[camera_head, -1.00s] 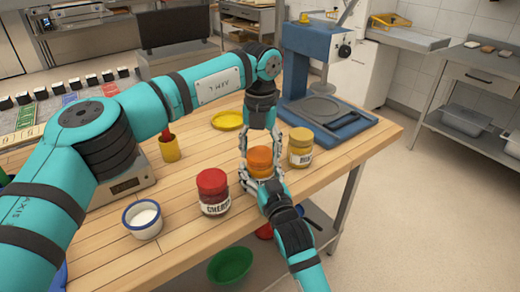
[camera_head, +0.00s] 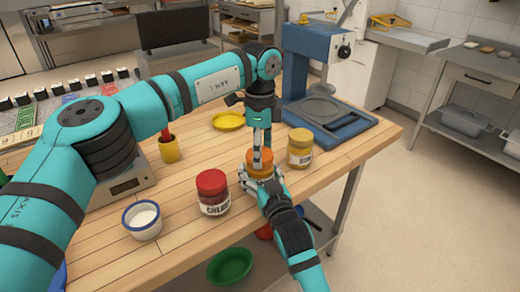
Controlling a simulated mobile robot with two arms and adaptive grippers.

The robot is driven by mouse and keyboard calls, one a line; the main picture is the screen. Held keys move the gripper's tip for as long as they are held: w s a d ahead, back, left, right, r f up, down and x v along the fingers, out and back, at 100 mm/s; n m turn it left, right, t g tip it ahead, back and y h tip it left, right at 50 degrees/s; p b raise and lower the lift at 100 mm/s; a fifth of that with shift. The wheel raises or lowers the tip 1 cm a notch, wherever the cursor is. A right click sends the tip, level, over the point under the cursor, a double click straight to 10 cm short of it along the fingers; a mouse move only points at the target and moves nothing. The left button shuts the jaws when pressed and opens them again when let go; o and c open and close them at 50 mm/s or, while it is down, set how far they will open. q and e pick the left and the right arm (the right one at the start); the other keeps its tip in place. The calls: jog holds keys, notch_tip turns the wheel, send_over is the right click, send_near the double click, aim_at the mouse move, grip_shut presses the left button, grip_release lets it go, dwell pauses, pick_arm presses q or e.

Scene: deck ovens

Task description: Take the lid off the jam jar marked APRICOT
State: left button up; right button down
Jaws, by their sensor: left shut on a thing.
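A jar with an orange lid (camera_head: 260,158) stands near the table's front edge; its label is hidden, so I cannot read APRICOT on it. My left gripper (camera_head: 263,155) reaches straight down from above and is shut on the orange lid, its fingers seen nearly edge-on. My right gripper (camera_head: 262,182) comes from the front, low down, with its fingers on both sides of the jar body, and appears shut on it. The lid sits on the jar; I cannot see any gap under it.
A red-lidded CHERRY jar (camera_head: 213,192) stands close on the left, a yellow-lidded jar (camera_head: 300,148) close on the right. A white-filled bowl (camera_head: 142,220), a yellow plate (camera_head: 228,120), a scale (camera_head: 124,186) and a blue press (camera_head: 312,68) share the wooden table (camera_head: 190,240).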

pick_arm(q)
jog(key=shift+r, duration=0.1)
dwell(0.3)
jog(key=shift+r, duration=1)
jog(key=shift+r, duration=2.05)
pick_arm(e)
grip_release()
jog(key=v, duration=1.2)
